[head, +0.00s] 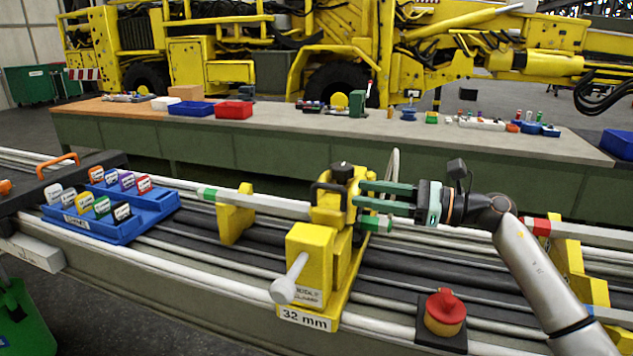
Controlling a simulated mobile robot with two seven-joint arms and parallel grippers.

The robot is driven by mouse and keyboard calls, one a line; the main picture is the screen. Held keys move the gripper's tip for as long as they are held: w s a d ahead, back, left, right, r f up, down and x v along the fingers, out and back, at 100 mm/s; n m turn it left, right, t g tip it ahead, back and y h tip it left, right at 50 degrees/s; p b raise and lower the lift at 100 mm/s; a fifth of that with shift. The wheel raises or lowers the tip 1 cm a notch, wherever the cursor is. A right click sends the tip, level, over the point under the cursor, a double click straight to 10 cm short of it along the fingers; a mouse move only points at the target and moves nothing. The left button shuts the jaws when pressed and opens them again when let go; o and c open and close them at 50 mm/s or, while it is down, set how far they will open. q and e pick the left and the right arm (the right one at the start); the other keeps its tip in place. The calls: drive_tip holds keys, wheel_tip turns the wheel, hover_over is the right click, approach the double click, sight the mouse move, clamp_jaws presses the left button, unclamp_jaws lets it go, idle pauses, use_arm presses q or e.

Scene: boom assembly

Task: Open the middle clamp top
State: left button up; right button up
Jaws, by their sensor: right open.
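The middle clamp (318,255) is a yellow block with a grey handle and a 32 mm label, mounted on the rails at the centre. Its yellow and dark top (338,188) sits over the grey bar. My right gripper (364,194) comes in from the right, its green fingers pointing left at the top's right side. The fingers are apart, one above the other. Whether they touch the top, I cannot tell. My left gripper is out of view.
A blue tray (152,208) with coloured tags lies on the rails at left. A red knob (444,308) stands at front right. Yellow supports (235,222) hold the bar. A workbench (300,128) with parts stands behind, with yellow machinery beyond.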

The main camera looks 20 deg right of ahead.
sight(322, 185)
drive_tip(key=p+x, duration=0.1)
drive_tip(key=x, duration=0.9)
drive_tip(key=shift+w+p, duration=0.1)
drive_tip(key=shift+p, duration=0.25)
drive_tip(key=c, duration=0.7)
clamp_jaws()
drive_tip(key=shift+r, duration=0.1)
